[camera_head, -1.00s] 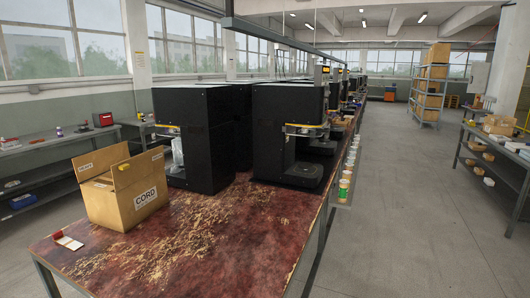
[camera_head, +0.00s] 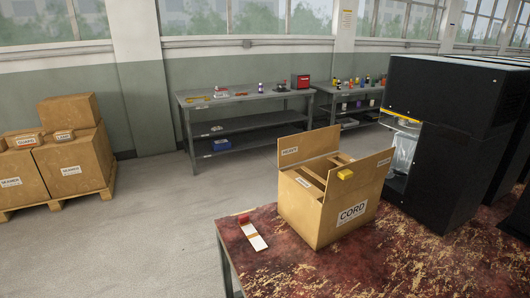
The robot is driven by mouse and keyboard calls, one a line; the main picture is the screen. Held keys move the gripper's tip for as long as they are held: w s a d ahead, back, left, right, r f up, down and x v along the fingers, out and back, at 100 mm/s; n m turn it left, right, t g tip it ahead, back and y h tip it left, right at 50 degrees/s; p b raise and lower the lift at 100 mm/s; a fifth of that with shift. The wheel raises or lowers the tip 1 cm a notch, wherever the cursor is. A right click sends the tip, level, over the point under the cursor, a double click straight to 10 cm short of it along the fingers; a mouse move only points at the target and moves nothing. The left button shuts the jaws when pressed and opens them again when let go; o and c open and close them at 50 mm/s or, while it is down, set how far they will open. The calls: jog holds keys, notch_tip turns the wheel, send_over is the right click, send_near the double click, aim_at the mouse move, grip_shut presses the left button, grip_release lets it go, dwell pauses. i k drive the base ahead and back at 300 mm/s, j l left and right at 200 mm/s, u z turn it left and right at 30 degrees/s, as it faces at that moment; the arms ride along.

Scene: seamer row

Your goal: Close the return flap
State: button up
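I cannot tell which flap is the return flap. Inside the box, brown edges or dividers show; the rest is hidden. My gripper is not in view.
A red and white card (camera_head: 252,234) lies on the table (camera_head: 335,268) left of the box. A black machine (camera_head: 437,135) stands right of the box. A grey bench (camera_head: 243,98) runs along the wall. Cartons on a pallet (camera_head: 62,203) stand far left. The floor between is clear.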

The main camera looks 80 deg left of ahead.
aim_at(343, 180)
jog(key=u, duration=1.5)
